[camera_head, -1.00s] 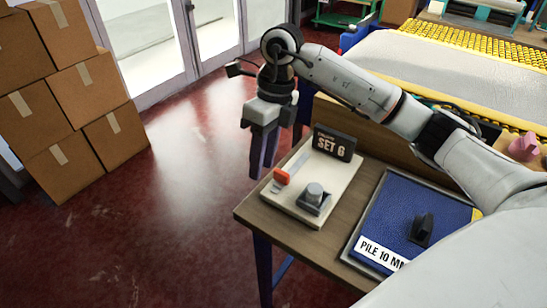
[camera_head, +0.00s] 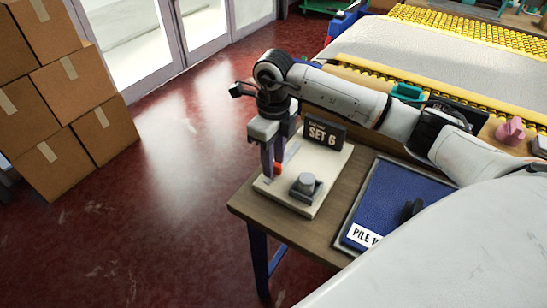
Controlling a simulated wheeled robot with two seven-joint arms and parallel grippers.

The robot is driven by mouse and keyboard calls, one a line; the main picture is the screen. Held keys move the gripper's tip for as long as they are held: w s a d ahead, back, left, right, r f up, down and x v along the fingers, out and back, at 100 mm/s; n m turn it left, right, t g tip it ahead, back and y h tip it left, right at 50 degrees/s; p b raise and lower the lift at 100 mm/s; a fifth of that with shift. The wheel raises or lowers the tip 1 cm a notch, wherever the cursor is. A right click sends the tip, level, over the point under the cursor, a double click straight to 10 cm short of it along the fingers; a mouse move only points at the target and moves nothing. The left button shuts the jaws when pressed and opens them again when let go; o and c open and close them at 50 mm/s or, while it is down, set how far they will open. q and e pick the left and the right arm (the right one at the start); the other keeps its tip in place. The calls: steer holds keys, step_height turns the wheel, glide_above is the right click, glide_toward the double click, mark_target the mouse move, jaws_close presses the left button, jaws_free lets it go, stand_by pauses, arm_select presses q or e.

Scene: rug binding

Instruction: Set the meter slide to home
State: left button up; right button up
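The meter (camera_head: 290,196) is a pale flat plate on the wooden table, with a dark "SET 6" display (camera_head: 324,133) at its back. Its slide has a red knob (camera_head: 278,168), partly hidden by my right gripper. A grey round knob on a dark base (camera_head: 305,185) sits nearer the front. My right gripper (camera_head: 273,172) points down at the plate's left edge, its fingers close beside the red knob. The fingers look apart; I cannot tell whether they touch the knob. My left gripper is out of view.
A blue sample board (camera_head: 385,205) with a "PILE 10" label and black handle lies right of the meter. The table's (camera_head: 262,212) front-left edge is close to the plate. Cardboard boxes (camera_head: 75,100) stand at left; the red floor between is clear.

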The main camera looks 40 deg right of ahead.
jaws_close()
steer(key=b, duration=0.3)
glide_above(295, 149)
steer(key=shift+w, duration=0.1)
steer(key=shift+r, duration=0.1)
jaws_free()
steer(key=shift+d, duration=0.1)
